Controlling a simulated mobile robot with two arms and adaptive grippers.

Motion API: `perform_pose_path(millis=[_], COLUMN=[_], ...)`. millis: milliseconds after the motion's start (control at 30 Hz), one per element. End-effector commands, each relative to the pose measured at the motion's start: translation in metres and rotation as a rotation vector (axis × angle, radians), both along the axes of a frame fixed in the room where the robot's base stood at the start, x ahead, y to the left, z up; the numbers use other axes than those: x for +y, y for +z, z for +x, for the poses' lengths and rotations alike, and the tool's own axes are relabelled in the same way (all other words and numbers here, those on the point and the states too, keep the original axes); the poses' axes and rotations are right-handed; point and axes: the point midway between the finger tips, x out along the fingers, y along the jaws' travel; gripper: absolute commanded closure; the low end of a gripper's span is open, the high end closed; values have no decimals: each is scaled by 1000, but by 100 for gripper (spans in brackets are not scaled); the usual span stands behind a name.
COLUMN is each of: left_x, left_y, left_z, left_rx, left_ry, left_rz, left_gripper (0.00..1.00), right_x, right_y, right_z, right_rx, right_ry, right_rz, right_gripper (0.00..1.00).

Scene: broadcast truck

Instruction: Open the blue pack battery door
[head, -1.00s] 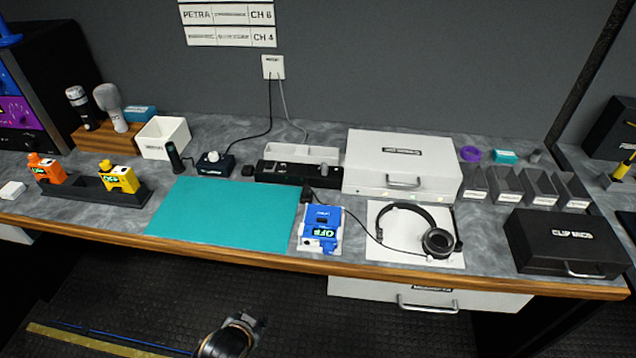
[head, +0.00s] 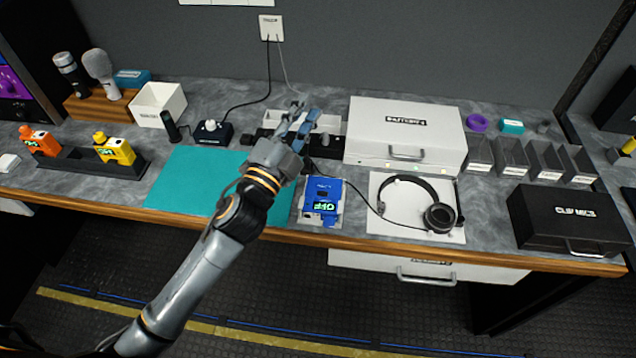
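The blue pack (head: 322,195) lies on a small white base near the front edge of the counter, between the teal mat and the headphones. Its small display glows green, and I see no open door on it. My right gripper is not in view.
The teal mat (head: 186,182) is bare. Headphones (head: 438,215) lie on a white sheet right of the pack, their cable running close beside it. A white case (head: 430,127) stands behind.

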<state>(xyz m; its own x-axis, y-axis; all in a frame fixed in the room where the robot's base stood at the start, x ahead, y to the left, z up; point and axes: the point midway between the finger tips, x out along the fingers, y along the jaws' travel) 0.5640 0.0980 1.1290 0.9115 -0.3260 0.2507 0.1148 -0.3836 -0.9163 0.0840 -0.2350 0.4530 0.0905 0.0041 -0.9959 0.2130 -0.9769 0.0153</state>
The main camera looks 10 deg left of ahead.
Motion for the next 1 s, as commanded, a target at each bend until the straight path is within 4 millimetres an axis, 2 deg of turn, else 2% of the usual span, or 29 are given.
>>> perform_pose_path(millis=[33,100,200,300,400,467,567,600,700,833,900,1000], left_x=[-23,-56,-100,-131,-143,-138,-111,-94,-49,0,16,25], left_y=[28,55,70,62,34,13,-23,-35,-54,-61,-62,-64], left_z=[0,-9,-29,-50,-63,-65,-59,-54,-41,-29,-26,-24], left_rx=[-141,-332,-586,-811,-997,-1084,-1175,-1189,-1182,-1123,-1096,-1077], left_ry=[-75,-187,-351,-522,-706,-823,-1032,-1114,-1304,-1484,-1541,-1578], left_rz=[110,275,523,788,1068,1242,1524,1631,1850,2028,2077,2104], left_gripper=[72,72,72,72,72,72,72,72,72,72,72,72], right_x=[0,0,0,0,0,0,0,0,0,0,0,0], right_y=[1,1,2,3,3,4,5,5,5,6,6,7], right_z=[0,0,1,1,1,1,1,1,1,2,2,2], right_rx=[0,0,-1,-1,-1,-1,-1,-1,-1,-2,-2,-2], right_ry=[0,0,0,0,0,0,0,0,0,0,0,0], right_rz=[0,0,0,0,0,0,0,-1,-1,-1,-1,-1], right_gripper=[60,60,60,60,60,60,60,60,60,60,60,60])
